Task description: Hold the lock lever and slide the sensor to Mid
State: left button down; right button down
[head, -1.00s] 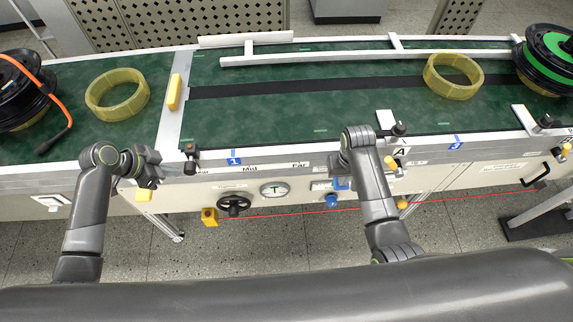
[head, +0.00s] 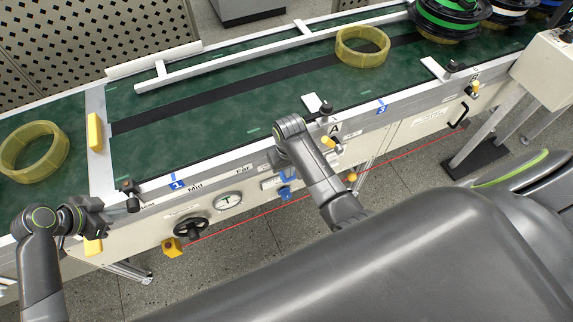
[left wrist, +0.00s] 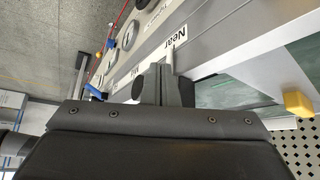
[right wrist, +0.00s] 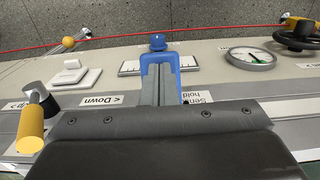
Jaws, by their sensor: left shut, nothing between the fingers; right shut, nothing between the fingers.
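The sensor (head: 130,195), a small black block with a knob, sits on the conveyor's near rail by the Near label (left wrist: 175,38), left of the Mid label (head: 195,188). My left gripper (head: 103,217) is shut and empty, just left of the sensor in the head view. In the left wrist view its fingers (left wrist: 163,85) have dark rounded shapes beside them; contact cannot be told. The blue lock lever (right wrist: 157,42) is on the front panel beside a "hold" label. My right gripper (right wrist: 160,85) is shut directly against it, apparently touching. The lever (head: 288,178) is partly hidden in the head view.
A handwheel (head: 190,228) and a gauge (head: 228,201) are on the panel between my grippers. A yellow block (head: 94,132) sits on the white crossbar. Yellow rings (head: 362,46) and spools (head: 450,15) rest on the green belt. A yellow-handled valve (head: 328,141) is right of my right gripper.

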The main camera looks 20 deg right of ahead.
aim_at(135, 206)
pick_arm(q)
jog(key=shift+d, duration=1.1)
jog(key=shift+d, duration=1.6)
jog(key=shift+d, duration=1.45)
jog(key=shift+d, duration=1.35)
